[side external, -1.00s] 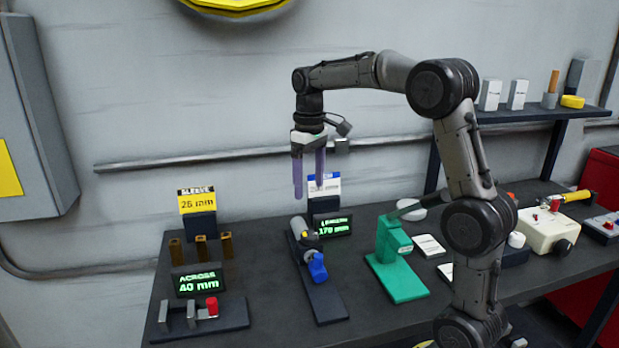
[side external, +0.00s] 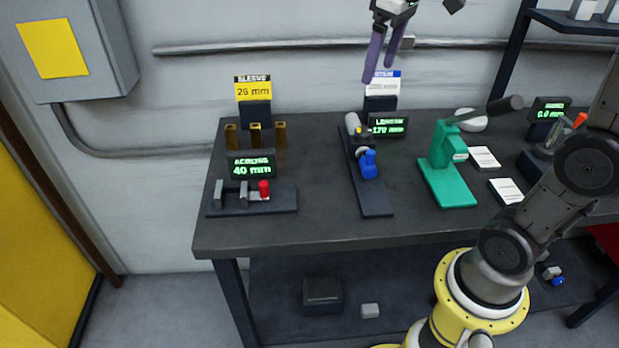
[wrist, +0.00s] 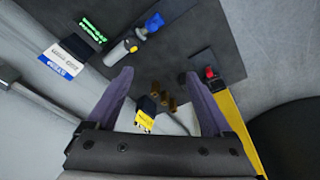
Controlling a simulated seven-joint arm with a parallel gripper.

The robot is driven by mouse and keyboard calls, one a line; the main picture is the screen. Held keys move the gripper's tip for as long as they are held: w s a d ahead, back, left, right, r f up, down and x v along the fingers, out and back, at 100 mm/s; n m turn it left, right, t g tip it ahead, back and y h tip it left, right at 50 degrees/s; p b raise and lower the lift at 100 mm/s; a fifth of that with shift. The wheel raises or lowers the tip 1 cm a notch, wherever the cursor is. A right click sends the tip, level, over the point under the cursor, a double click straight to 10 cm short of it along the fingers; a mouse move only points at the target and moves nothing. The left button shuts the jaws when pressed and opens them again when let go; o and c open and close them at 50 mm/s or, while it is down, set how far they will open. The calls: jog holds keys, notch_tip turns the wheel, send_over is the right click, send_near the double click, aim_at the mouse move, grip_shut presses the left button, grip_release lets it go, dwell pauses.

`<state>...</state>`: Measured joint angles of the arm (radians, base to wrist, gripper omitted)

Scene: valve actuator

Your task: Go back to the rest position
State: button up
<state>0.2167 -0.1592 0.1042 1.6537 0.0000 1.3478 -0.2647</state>
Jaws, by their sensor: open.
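My gripper (side external: 384,57) has two purple fingers, spread apart with nothing between them. In the side external view it hangs high above the back of the bench, in front of the wall and near the white-and-blue sign. Its fingers also show in the wrist view (wrist: 158,100), wide apart. The valve actuator (side external: 358,140), grey with a blue end, lies on its dark base plate (side external: 373,192) well below my gripper. It also shows in the wrist view (wrist: 125,48). The top of my wrist is cut off by the upper picture edge.
A green press (side external: 445,165) with a dark lever stands right of the actuator. Brass sleeves (side external: 255,135) stand behind the 40 mm display (side external: 252,166) and a fixture with a red knob (side external: 264,188). A wall pipe (side external: 280,46) runs behind. The bench front (side external: 310,230) is clear.

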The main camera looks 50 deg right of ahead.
jog(key=s+a+f+t, duration=0.2)
jog(key=s+a, duration=0.3)
jog(key=s, duration=0.5)
jog(key=s+a+f+t, duration=0.1)
jog(key=s+a+f, duration=0.1)
jog(key=s+f, duration=0.3)
notch_tip(320, 180, down, 3)
jog(key=shift+f+m, duration=0.1)
jog(key=shift+m, duration=0.2)
jog(key=shift+s, duration=0.1)
